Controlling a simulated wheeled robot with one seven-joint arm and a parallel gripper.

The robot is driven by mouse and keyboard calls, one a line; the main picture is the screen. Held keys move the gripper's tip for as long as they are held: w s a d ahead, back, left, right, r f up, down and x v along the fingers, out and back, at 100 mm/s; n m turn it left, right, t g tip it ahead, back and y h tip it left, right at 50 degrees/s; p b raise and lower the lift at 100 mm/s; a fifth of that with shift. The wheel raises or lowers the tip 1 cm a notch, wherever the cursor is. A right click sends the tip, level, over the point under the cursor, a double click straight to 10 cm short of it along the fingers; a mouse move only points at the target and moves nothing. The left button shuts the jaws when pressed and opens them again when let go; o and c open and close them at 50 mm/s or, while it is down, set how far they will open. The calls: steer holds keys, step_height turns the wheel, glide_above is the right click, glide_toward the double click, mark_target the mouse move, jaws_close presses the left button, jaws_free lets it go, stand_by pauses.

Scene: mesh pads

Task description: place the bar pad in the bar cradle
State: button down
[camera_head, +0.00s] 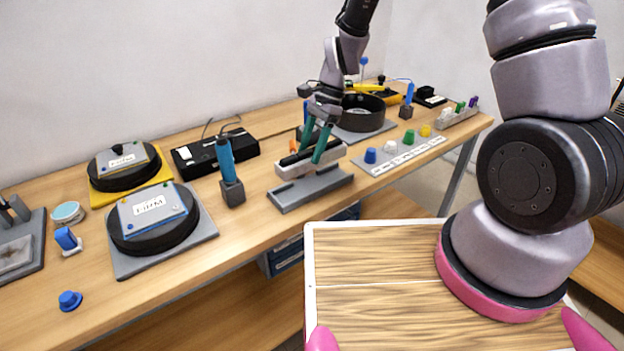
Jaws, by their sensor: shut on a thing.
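The bar pad (330,154), a light grey block with a black strip on top, is between the teal fingers of my gripper (309,155) near the middle of the table. My gripper reaches down from above and is shut on the pad's upper part. The bar cradle (290,200) is a long grey tray on the table directly below the pad. The pad lies roughly along the cradle's length. I cannot tell whether its underside touches the cradle, since the pad hides part of the inside.
A grey stand with a blue handle (225,157) is close to the cradle's left. A tray of coloured knobs (408,152) is to the right, and a black pan (361,115) stands behind. Round pads (153,219) fill the left. Some table is free in front of the cradle.

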step_height(320, 180, down, 8)
steer(key=shift+r, duration=0.25)
steer(key=shift+f, duration=0.1)
steer(key=shift+c, duration=1)
jaws_free()
